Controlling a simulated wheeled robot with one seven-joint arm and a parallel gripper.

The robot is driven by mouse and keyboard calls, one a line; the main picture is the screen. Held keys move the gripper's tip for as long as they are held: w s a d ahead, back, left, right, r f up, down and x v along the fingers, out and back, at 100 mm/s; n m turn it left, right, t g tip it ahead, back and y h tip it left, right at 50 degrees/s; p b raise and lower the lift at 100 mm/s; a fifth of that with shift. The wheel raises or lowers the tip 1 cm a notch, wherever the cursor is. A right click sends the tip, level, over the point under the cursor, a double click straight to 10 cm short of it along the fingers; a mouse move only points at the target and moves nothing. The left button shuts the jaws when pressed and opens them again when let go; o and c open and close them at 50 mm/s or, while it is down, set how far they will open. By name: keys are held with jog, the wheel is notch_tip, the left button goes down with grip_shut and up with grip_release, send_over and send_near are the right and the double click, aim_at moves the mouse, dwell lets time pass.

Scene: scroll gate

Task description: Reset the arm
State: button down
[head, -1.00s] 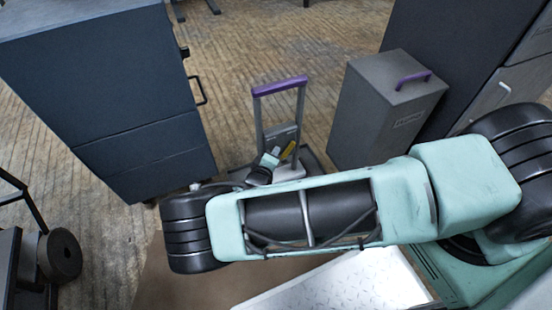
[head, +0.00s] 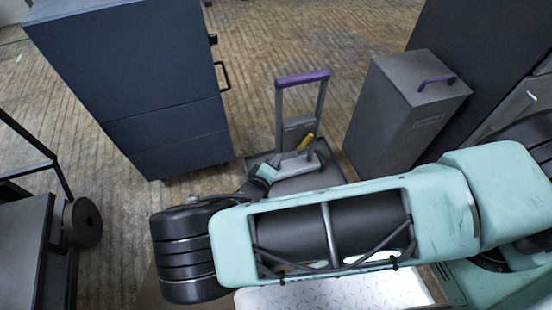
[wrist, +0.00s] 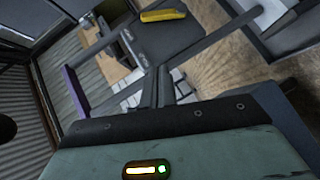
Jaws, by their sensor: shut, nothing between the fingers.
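My arm (head: 330,235) stretches across the lower part of the head view, bent at a black joint on the left. My gripper (wrist: 165,78) shows in the wrist view as dark fingers close together with nothing between them. In the head view the wrist end of my arm (head: 265,172) is small and sits in front of a grey upright frame with a purple top bar (head: 303,78); the fingertips are hard to make out there. A yellow piece (head: 305,142) is on the frame, and it also shows beyond the fingers in the wrist view (wrist: 163,15). I cannot tell whether the gripper touches the frame.
A dark blue cabinet (head: 150,90) stands at left. A grey box with a purple handle (head: 405,110) stands at right beside a tall dark unit (head: 480,60). A dark bench with a round disc (head: 82,222) is at lower left. Wooden floor lies open behind the frame.

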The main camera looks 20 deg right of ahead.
jog(key=s+r+g+y, duration=0.4)
jog(key=s+r, duration=0.3)
jog(key=r, duration=0.6)
jog(key=s+r+n+g+y, duration=0.1)
jog(key=s+r+g+y, duration=0.2)
jog(key=s+r, duration=0.7)
jog(key=s+r+g+y, duration=0.4)
jog(key=r, duration=1.2)
notch_tip(320, 180, up, 28)
jog(key=p, duration=2.8)
jog(key=shift+a+f, duration=0.15)
jog(key=shift+a, duration=0.25)
